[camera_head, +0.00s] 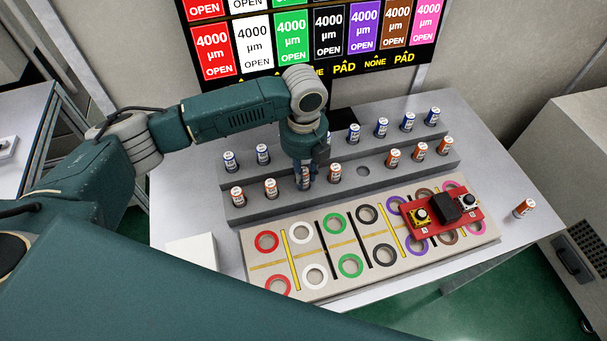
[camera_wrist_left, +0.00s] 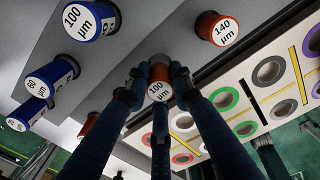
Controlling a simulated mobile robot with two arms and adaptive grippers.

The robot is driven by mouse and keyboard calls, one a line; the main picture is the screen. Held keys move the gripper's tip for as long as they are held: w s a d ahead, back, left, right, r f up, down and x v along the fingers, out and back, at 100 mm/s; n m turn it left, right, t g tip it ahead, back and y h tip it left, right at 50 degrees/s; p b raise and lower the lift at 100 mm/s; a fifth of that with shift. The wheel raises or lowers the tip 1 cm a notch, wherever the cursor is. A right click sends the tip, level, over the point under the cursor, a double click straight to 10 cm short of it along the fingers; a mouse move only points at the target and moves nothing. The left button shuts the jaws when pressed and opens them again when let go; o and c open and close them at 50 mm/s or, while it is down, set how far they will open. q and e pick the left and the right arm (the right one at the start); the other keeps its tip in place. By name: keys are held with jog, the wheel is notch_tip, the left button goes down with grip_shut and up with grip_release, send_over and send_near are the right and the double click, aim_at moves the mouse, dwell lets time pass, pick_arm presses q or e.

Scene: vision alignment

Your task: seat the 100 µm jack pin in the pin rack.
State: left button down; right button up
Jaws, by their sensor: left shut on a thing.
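My left gripper (camera_head: 305,178) points down at the front row of the grey two-step pin rack (camera_head: 290,206). Its fingers are shut on an orange 100 µm jack pin (camera_wrist_left: 158,80), whose label faces the left wrist view. The pin's lower end is hidden, so I cannot tell whether it sits in a hole or just above one. Orange pins stand on both sides of the gripper in the front row, and an empty hole (camera_head: 363,171) shows farther right. My right gripper is not in view.
Blue pins (camera_head: 381,127) stand along the rack's back step. A board with coloured rings (camera_head: 318,235) lies in front, with a red module (camera_head: 437,215) on its right part. A white block (camera_head: 193,251) is at front left.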

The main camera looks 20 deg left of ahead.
aim_at(304, 171)
pick_arm(q)
jog(key=shift+f, duration=0.8)
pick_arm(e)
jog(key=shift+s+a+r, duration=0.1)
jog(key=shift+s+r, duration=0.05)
pick_arm(q)
jog(key=shift+f, duration=0.15)
jog(key=c, duration=1.5)
grip_release()
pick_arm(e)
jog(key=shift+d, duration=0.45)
pick_arm(q)
notch_tip(304, 171, up, 11)
jog(key=shift+r+b, duration=0.1)
jog(key=shift+b, duration=1.1)
jog(key=shift+r, duration=0.6)
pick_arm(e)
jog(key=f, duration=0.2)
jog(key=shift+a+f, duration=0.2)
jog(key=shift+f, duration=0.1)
